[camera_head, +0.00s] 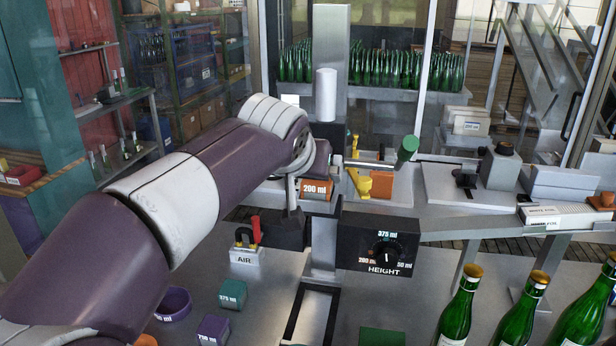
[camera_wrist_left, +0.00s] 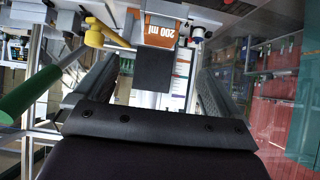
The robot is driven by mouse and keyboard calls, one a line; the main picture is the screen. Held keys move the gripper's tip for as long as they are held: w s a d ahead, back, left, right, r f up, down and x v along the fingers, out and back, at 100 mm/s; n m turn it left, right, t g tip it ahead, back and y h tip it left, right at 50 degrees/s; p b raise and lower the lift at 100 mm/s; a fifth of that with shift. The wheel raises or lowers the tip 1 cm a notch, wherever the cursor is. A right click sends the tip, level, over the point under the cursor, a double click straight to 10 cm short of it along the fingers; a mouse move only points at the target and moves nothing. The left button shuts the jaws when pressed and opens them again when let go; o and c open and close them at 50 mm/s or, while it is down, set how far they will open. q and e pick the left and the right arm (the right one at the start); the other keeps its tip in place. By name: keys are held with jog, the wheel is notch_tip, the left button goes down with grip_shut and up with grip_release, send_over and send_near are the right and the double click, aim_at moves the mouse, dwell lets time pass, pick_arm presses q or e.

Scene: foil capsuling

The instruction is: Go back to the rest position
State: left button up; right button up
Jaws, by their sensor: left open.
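My left arm (camera_head: 190,190) reaches in from the left in the head view, its wrist beside the capsuling machine's column (camera_head: 328,245). The left gripper (camera_wrist_left: 158,80) shows in the wrist view with its two dark fingers apart and nothing held between them. In the head view its fingers are mostly hidden by the wrist. An orange 200 ml block (camera_head: 316,189) sits on the machine near the wrist; it also shows in the wrist view (camera_wrist_left: 165,30), ahead of the fingers. A green-handled lever (camera_head: 407,149) sticks out right of the column. My right gripper is not in view.
A height dial box (camera_head: 378,248) is on the column. A purple 750 ml block (camera_head: 213,329), a teal 375 ml block (camera_head: 233,294), a purple ring (camera_head: 174,303) and an air valve (camera_head: 247,255) are on the worktop. Several green bottles (camera_head: 515,320) stand at the front right.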

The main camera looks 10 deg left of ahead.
pick_arm(q)
jog(key=s+f+m+g, duration=0.1)
jog(key=s+f+g, duration=0.15)
jog(key=f, duration=0.75)
jog(key=s+f+m+g, duration=0.15)
jog(key=s+f, duration=0.25)
jog(key=f, duration=0.6)
jog(key=s+a+f+n+g, duration=0.1)
jog(key=s+a+f+g, duration=0.1)
jog(key=s+f, duration=0.4)
jog(key=s+a+f+n+g, duration=0.1)
jog(key=s+a+f+g, duration=0.2)
jog(key=s+f, duration=0.4)
jog(key=shift+s+a+f, duration=0.25)
jog(key=shift+s+a, duration=0.05)
jog(key=shift+s, duration=0.55)
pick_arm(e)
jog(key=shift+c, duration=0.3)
